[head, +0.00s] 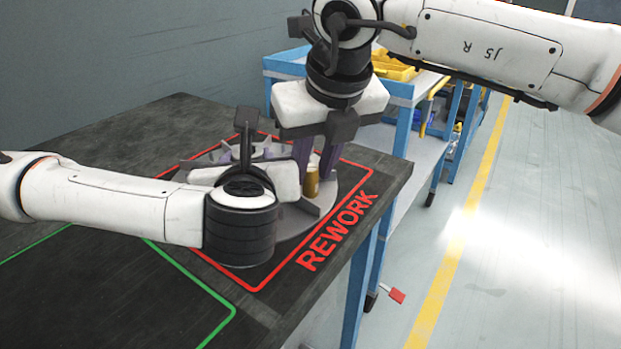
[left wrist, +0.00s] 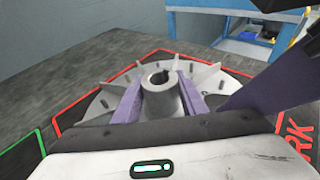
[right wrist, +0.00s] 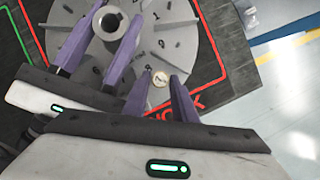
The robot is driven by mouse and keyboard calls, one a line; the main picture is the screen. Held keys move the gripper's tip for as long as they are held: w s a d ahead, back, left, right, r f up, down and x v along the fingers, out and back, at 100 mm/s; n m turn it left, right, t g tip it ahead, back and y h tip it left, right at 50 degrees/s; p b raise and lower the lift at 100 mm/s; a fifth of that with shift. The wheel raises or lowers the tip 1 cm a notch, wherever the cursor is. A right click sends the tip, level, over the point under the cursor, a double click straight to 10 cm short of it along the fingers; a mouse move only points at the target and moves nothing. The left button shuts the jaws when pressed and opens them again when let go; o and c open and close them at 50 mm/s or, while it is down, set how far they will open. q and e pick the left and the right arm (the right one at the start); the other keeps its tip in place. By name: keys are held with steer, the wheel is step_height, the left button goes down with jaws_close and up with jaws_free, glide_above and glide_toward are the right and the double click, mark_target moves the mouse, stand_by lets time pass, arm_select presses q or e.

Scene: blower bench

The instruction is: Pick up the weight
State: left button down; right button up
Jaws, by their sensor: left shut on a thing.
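The weight is a small brass cylinder (head: 312,183) standing upright near the rim of a grey finned blower wheel (head: 325,186). In the right wrist view its round top (right wrist: 160,79) shows between the purple fingertips. My right gripper (head: 316,160) points down over it, open, with a gap on each side of the weight. My left gripper (right wrist: 104,42) is shut on the wheel's central hub (left wrist: 162,92), one finger on each side. In the head view my left wrist hides most of the hub and part of the wheel.
The wheel lies inside the red REWORK outline (head: 336,230) on the dark bench (head: 150,125). A green outline (head: 215,295) is at lower left. A blue cart (head: 400,95) with yellow bins (head: 393,66) stands behind. My two grippers are close together. The bench's right edge is near.

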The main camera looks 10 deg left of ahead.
arm_select(q)
steer(key=shift+s+d+f, duration=0.1)
steer(key=shift+f, duration=0.15)
arm_select(e)
steer(key=shift+x, duration=0.9)
jaws_close()
steer(key=shift+r, duration=0.15)
step_height(320, 180, up, 10)
steer(key=shift+f, duration=0.1)
step_height(320, 180, up, 4)
glide_above(312, 169)
steer(key=shift+a+r, duration=0.1)
steer(key=shift+r, duration=0.15)
stand_by(0.4)
